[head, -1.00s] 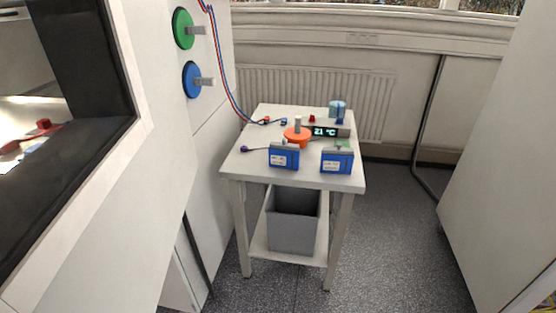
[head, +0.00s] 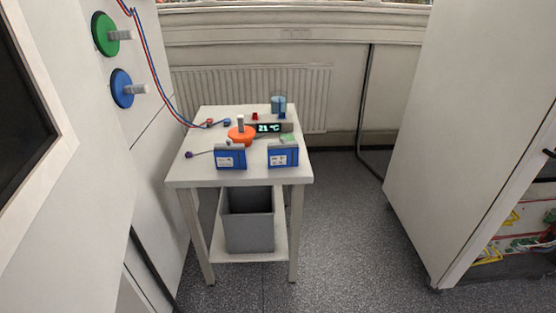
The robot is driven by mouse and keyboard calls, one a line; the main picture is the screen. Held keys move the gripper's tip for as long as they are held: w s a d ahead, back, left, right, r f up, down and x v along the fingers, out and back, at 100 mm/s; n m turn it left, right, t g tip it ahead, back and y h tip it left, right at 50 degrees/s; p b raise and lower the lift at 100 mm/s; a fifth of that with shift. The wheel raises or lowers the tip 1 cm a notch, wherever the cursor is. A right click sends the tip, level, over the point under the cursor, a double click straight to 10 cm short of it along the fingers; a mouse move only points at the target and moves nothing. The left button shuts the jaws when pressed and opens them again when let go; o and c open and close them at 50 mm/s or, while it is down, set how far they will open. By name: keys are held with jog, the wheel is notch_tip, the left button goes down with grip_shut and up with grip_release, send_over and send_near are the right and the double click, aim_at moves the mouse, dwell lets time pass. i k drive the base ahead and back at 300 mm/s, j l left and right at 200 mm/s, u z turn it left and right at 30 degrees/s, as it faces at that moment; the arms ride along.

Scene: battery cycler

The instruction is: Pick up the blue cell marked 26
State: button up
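Two blue cells stand upright near the front edge of a small white table (head: 200,175). The left blue cell (head: 230,158) and the right blue cell (head: 283,155) each carry a white label. The print is too small to read, so I cannot tell which is marked 26. The two cells stand apart with bare tabletop between them. My gripper is not in view.
A grey bin (head: 249,230) sits on the lower shelf. A white cabinet (head: 440,130) stands right; floor (head: 345,230) between is clear.

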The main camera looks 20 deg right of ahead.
aim_at(224, 159)
jog(key=i+l, duration=0.4)
jog(key=i+l+u, duration=0.1)
jog(key=i+l, duration=0.25)
jog(key=l, duration=0.2)
jog(key=i+l, duration=0.4)
jog(key=i+l+u, duration=0.1)
jog(key=i+l, duration=0.25)
jog(key=l, duration=0.2)
jog(key=i+l, duration=0.35)
jog(key=l, duration=0.2)
jog(key=i+l+u, duration=0.1)
jog(key=u, duration=1)
